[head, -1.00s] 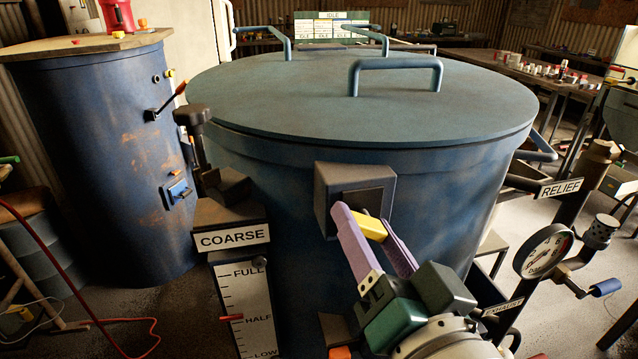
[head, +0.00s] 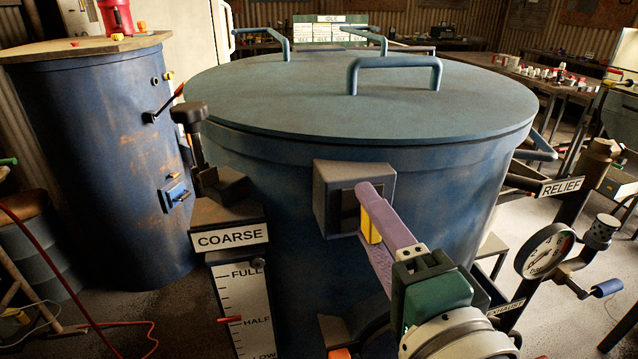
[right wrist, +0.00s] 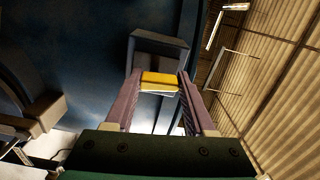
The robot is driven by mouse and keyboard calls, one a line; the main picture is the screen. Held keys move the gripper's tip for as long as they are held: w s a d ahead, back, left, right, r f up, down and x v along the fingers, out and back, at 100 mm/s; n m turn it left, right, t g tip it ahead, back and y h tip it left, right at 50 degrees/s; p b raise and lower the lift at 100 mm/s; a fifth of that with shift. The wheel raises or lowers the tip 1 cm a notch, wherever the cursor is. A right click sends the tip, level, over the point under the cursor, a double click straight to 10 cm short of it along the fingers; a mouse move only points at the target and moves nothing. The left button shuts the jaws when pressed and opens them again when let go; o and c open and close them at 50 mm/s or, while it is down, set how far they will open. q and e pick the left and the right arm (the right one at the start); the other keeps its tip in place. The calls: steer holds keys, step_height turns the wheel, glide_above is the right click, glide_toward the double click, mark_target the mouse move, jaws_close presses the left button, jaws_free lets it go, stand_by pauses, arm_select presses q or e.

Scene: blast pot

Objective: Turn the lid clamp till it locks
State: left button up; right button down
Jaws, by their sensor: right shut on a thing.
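The lid clamp shows as a grey box (head: 330,199) with a dark front recess on the side of the blue pot (head: 455,185), and a yellow handle (head: 371,229) in front of it. The handle stands nearly upright. In the right wrist view the yellow handle (right wrist: 160,81) sits between both fingertips, with the grey box just beyond. The round lid (head: 300,100) lies on the pot rim. My left gripper is not in view.
The COARSE post (head: 230,238) with a dark knob stands left of the clamp. A gauge (head: 545,250) and the RELIEF sign (head: 562,186) are at the right. A blue drum (head: 95,170) stands at the far left. Lid handles (head: 395,63) rise above the lid.

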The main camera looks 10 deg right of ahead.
steer(key=shift+m, duration=0.6)
steer(key=shift+c, duration=1.2)
jaws_free()
steer(key=shift+s, duration=0.1)
steer(key=s+b, duration=0.2)
steer(key=s, duration=0.7)
steer(key=shift+s+d+b, duration=0.2)
steer(key=shift+s+b, duration=0.15)
steer(key=shift+s, duration=0.05)
